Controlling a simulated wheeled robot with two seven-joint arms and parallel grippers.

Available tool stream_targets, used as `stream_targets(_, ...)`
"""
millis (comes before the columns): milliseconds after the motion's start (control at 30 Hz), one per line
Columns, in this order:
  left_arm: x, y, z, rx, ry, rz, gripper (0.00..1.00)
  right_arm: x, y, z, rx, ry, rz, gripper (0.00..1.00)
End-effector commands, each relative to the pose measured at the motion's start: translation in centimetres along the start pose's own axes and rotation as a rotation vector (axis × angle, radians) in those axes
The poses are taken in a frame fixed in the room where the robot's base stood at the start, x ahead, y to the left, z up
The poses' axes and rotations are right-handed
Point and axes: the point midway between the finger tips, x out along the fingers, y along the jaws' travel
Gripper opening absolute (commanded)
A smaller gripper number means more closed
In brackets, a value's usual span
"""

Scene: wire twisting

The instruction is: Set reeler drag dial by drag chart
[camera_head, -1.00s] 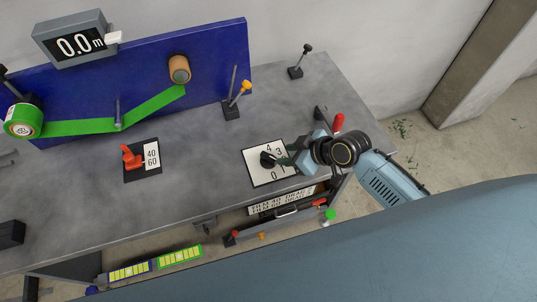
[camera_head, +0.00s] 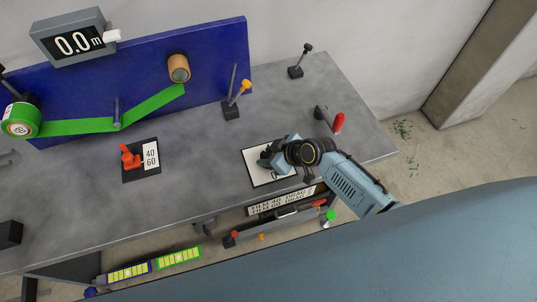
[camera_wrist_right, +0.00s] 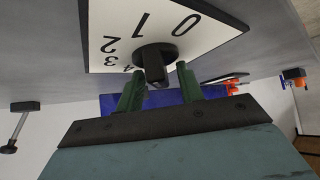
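The drag dial is a black knob (camera_wrist_right: 155,62) on a white plate (camera_wrist_right: 110,20) with a black border and numbers 0 to 4. My left gripper is not in view.
A red selector (camera_head: 130,157) stands by a plate marked 40 and 60 (camera_head: 151,156). Green film (camera_head: 75,127) runs along a blue board (camera_head: 215,60) under a 0.0 m display (camera_head: 75,43). A red-handled lever (camera_head: 338,123) stands near my right arm.

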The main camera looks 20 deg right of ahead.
Motion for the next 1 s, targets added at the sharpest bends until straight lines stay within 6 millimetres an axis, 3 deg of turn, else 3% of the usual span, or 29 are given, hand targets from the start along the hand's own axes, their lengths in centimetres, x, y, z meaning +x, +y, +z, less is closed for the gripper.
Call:
stream_targets(33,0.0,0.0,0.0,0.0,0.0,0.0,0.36,0.0,0.0,0.0,0.0,0.0,0.0,0.3)
stream_targets(267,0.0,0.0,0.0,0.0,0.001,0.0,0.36,0.0,0.0,0.0,0.0,0.0,0.0,0.0)
stream_targets(667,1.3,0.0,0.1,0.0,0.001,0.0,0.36,0.1,0.1,0.2,-0.043,-0.001,-0.038,0.0)
stream_targets(1000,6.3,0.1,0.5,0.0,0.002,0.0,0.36,0.5,0.3,0.4,-0.218,0.001,-0.209,0.0)
